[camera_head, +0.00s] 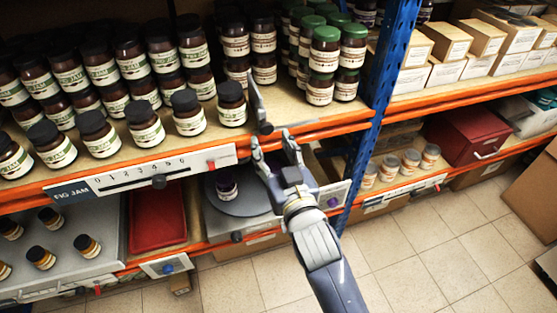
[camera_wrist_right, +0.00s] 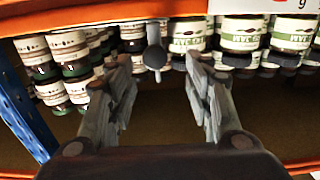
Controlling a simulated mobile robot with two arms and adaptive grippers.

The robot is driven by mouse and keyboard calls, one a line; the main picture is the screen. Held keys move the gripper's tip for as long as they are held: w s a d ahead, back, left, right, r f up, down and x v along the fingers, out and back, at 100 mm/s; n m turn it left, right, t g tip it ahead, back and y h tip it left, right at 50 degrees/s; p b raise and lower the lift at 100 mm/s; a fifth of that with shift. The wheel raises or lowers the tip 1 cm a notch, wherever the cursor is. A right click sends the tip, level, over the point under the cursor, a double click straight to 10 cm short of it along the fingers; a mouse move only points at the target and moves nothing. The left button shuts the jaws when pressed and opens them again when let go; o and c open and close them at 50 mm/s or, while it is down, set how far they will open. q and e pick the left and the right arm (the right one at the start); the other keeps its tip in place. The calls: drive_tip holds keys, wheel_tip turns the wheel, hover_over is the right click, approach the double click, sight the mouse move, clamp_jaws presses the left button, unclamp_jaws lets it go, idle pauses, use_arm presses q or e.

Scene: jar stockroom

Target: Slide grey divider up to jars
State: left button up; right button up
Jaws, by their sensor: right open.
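The grey divider (camera_head: 256,100) is a thin upright plate on the upper shelf, with a round knob (camera_head: 265,128) at its front end. Dark-lidded jars (camera_head: 231,104) stand to its left, the nearest front one a small gap away. Green-lidded jars (camera_head: 321,65) stand to its right. My right gripper (camera_head: 273,142) is open just in front of the shelf edge, below the knob. In the right wrist view the divider's knob (camera_wrist_right: 154,57) appears between the open fingertips (camera_wrist_right: 159,68), with space on both sides. My left gripper is not in view.
An orange shelf beam (camera_head: 340,124) with a slider scale label (camera_head: 140,174) runs under the jars. A blue post (camera_head: 390,70) stands right of the divider. Below are a grey turntable (camera_head: 245,203) with a jar and a red tray (camera_head: 158,218). Bare shelf lies right of the divider.

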drive_tip(key=v, duration=0.5)
drive_tip(key=shift+w, duration=0.1)
idle(0.3)
